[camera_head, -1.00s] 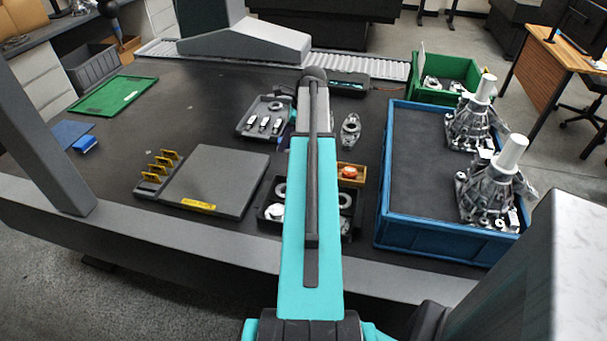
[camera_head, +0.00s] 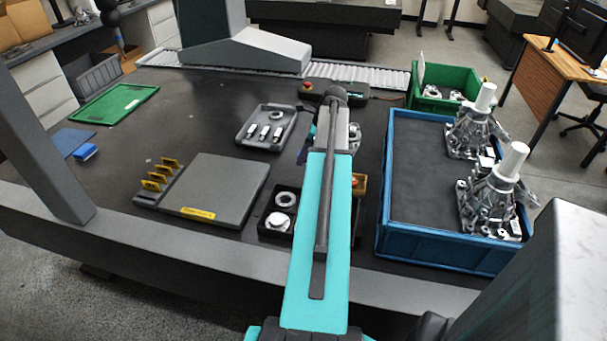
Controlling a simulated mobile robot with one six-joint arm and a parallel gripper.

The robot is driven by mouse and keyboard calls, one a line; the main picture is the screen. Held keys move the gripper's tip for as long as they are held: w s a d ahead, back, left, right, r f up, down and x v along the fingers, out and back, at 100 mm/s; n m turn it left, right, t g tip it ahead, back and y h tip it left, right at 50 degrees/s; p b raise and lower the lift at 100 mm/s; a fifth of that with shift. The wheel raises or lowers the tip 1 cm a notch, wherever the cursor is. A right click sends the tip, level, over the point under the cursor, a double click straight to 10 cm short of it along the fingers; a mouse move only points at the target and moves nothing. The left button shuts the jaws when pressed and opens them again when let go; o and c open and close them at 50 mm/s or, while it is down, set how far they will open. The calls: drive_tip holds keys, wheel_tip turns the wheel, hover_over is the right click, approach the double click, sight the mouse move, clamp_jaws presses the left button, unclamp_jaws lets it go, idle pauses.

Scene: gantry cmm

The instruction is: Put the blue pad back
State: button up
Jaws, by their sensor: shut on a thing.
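My gripper (camera_head: 309,138) is mostly hidden behind the end of my own teal arm, above the middle of the dark table. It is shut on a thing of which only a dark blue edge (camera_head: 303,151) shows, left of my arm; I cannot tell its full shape. At the table's far left lie a flat blue sheet (camera_head: 70,140) and, at its right edge, a small bright blue block (camera_head: 85,153). My gripper is well to the right of both.
A grey tray (camera_head: 243,141) with metal parts stands left of my gripper. A grey plate (camera_head: 225,185) with yellow clips, a black parts box (camera_head: 264,234), a blue crate (camera_head: 440,248) with castings and a green tray (camera_head: 115,103) surround it. The left middle table is clear.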

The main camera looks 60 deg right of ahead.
drive_tip(key=shift+f, duration=2.1)
drive_tip(key=shift+f+p, duration=0.35)
drive_tip(key=shift+f, duration=1.55)
drive_tip(key=shift+f, duration=0.1)
drive_tip(key=o, duration=1)
drive_tip(key=b+v, duration=0.1)
drive_tip(key=v, duration=1.1)
drive_tip(key=shift+r, duration=0.25)
